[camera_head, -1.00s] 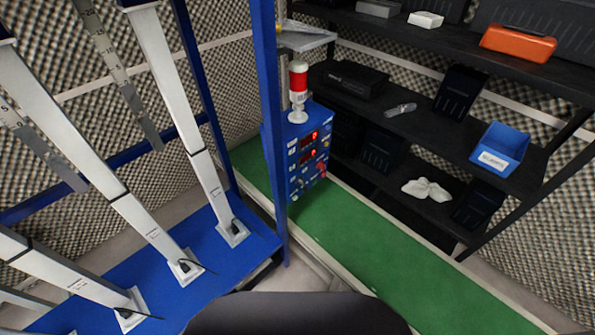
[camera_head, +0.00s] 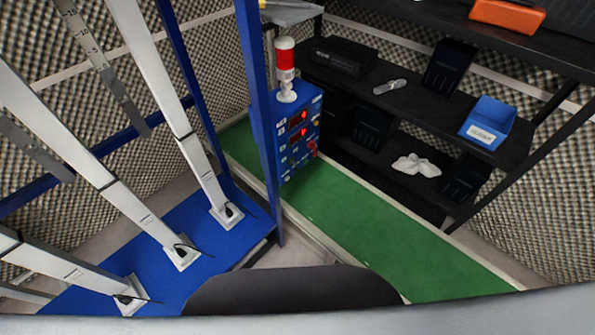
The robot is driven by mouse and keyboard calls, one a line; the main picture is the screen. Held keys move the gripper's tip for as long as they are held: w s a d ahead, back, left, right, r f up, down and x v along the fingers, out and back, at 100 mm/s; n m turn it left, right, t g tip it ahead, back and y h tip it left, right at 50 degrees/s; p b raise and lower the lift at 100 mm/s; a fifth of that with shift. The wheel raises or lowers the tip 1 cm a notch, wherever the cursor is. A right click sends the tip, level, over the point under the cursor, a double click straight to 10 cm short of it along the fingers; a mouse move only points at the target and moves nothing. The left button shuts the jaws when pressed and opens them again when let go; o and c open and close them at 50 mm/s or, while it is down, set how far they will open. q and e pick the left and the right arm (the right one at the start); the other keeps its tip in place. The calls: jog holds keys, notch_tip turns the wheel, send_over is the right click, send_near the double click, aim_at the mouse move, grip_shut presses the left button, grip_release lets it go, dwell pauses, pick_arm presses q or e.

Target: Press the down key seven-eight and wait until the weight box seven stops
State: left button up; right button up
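A blue control box (camera_head: 284,145) stands behind a blue upright post, with two red lit displays (camera_head: 299,126) and several small keys and knobs on its face. The key labels are too small to read. A red and white signal lamp (camera_head: 286,70) stands on top of the box. Several pale slanted columns (camera_head: 150,70) stand on a blue base (camera_head: 182,265) at the left; I cannot tell which one is weight box seven. Neither of my grippers is in view.
Black shelves (camera_head: 408,105) at the right hold a blue bin (camera_head: 488,122), an orange case (camera_head: 507,15), a black box (camera_head: 344,56) and white cloth-like items (camera_head: 416,165). A clear green floor strip (camera_head: 365,235) runs in front of the shelves. The walls are patterned foam.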

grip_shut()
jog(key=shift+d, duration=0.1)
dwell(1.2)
